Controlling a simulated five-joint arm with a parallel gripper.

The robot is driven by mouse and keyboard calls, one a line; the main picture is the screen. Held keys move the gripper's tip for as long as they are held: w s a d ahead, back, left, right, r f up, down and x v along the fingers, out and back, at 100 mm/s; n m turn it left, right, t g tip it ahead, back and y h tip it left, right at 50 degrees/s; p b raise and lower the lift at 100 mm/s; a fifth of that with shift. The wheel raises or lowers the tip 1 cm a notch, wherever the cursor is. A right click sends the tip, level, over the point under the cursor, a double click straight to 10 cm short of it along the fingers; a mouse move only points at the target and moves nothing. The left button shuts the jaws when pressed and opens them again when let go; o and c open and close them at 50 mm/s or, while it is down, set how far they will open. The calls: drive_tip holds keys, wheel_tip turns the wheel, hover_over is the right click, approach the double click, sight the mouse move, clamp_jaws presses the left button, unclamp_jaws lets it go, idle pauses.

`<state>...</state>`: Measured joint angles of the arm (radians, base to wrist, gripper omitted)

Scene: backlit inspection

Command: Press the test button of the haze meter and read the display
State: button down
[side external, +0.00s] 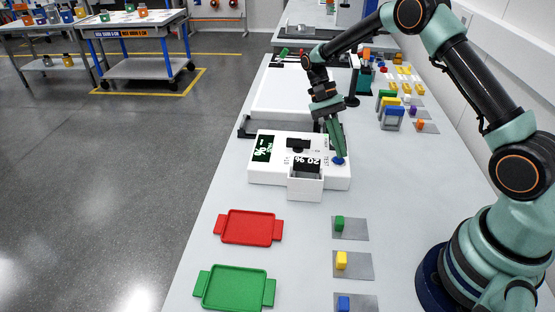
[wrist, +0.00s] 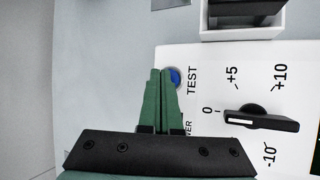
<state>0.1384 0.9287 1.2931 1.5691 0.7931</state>
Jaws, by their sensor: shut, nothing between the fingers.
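The haze meter (side external: 262,174) is a white box on the bench. Its dark display (side external: 263,148) has light marks and a % sign; I cannot read a value. The blue test button (side external: 338,161) is at the meter's right end; the wrist view shows it (wrist: 175,76) next to the TEST label. My gripper (side external: 340,154) is shut and empty, pointing down at the button. In the wrist view its fingertips (wrist: 160,71) overlap the button's left part. I cannot tell whether they touch it. A black knob (wrist: 261,120) points near 0.
A white open holder (side external: 305,185) with a dark piece marked 20 % stands at the meter's front. Red (side external: 249,227) and green (side external: 235,288) trays lie nearer, beside coloured blocks on grey plates. A white light panel (side external: 289,90) lies behind the meter.

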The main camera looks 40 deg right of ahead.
sight(338, 169)
drive_tip(key=shift+f, duration=0.4)
idle(0.7)
idle(0.3)
drive_tip(key=shift+r, duration=0.8)
drive_tip(key=shift+r, duration=2.5)
drive_tip(key=shift+r, duration=0.15)
drive_tip(key=s+a+r+n+t+h, duration=0.1)
drive_tip(key=s+a+r+n+t, duration=0.4)
drive_tip(key=s+r+n+t, duration=0.4)
wheel_tip(338, 169, up, 3)
drive_tip(key=n+t, duration=0.1)
drive_tip(key=t, duration=0.3)
drive_tip(key=shift+s+a+r+n, duration=0.15)
drive_tip(key=shift+s+n, duration=0.15)
drive_tip(key=shift+s, duration=0.05)
